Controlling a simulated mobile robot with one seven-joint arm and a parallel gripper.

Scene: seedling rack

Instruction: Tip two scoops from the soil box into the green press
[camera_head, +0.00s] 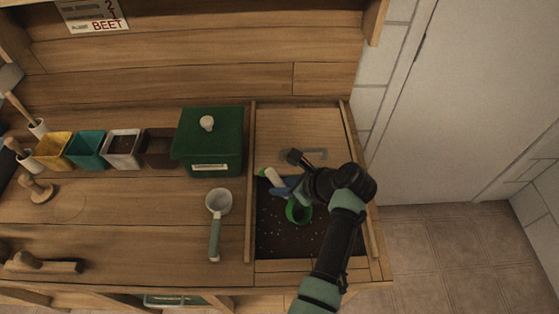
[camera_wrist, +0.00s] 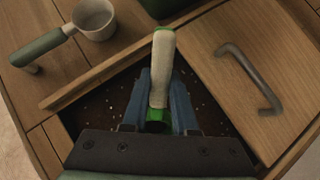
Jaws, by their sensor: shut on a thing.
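The soil box (camera_head: 265,236) is a recess in the bench with dark speckled soil and a wooden lid (camera_head: 305,124) over its back part. My gripper (camera_head: 289,190) is over the open part, its blue fingers shut on the pale handle of a green scoop (camera_head: 299,212). In the wrist view the handle (camera_wrist: 161,65) stands between the fingers (camera_wrist: 163,100). The scoop's green cup is low at the soil; whether it holds soil I cannot tell. A dark green box (camera_head: 208,158) with a white knob and label stands left of the soil box; I cannot tell if it is the press.
A grey cup with a green handle (camera_head: 218,202) lies left of the soil box. Yellow (camera_head: 54,150), teal (camera_head: 88,150), pale (camera_head: 122,148) and brown (camera_head: 159,148) pots line up at the back. Wooden tools lie far left. The front middle of the bench is clear.

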